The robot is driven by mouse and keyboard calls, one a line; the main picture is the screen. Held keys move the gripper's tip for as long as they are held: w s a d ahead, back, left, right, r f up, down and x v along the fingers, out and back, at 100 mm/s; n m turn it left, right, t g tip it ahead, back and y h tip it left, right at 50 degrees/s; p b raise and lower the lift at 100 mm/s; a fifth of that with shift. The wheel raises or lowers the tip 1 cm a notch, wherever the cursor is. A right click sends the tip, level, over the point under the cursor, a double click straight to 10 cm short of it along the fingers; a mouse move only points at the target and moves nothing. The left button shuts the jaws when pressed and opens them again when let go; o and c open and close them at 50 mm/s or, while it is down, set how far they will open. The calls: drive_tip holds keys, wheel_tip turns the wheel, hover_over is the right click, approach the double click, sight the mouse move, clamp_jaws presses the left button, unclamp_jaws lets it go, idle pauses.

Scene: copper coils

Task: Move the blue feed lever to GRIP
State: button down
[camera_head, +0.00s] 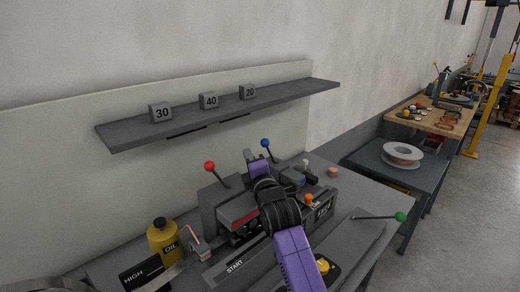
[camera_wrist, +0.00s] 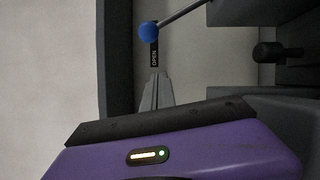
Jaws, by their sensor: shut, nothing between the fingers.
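The blue feed lever (camera_head: 265,143) stands at the back of the grey machine, its round blue knob on a thin metal rod. In the wrist view the blue knob (camera_wrist: 148,31) is at the upper middle, and its rod runs up to the right. A dark label reading OPEN (camera_wrist: 154,55) lies right beside the knob; no GRIP label can be made out. My gripper (camera_head: 249,155) is shut and empty, just left of the lever. In the wrist view its grey fingertips (camera_wrist: 157,77) point at the label, a short way from the knob.
A red-knobbed lever (camera_head: 209,166) stands left of my gripper, an orange knob (camera_head: 309,200) right of my arm, and a green-knobbed lever (camera_head: 400,216) at right. A shelf (camera_head: 130,136) with numbered blocks hangs above. A yellow oil can (camera_head: 163,243) stands at the lower left.

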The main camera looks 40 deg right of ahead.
sight(270, 153)
drive_tip(key=shift+s+d+r+p, duration=0.1)
drive_tip(key=shift+d+r+p, duration=0.1)
drive_tip(key=shift+d, duration=0.45)
drive_tip(key=shift+s+d+r+p, duration=0.1)
drive_tip(key=shift+d+p, duration=0.1)
drive_tip(key=shift+d, duration=0.4)
drive_tip(key=shift+s+d+r+p, duration=0.1)
drive_tip(key=shift+d+p, duration=0.1)
drive_tip(key=shift+d, duration=0.45)
drive_tip(key=shift+d, duration=0.1)
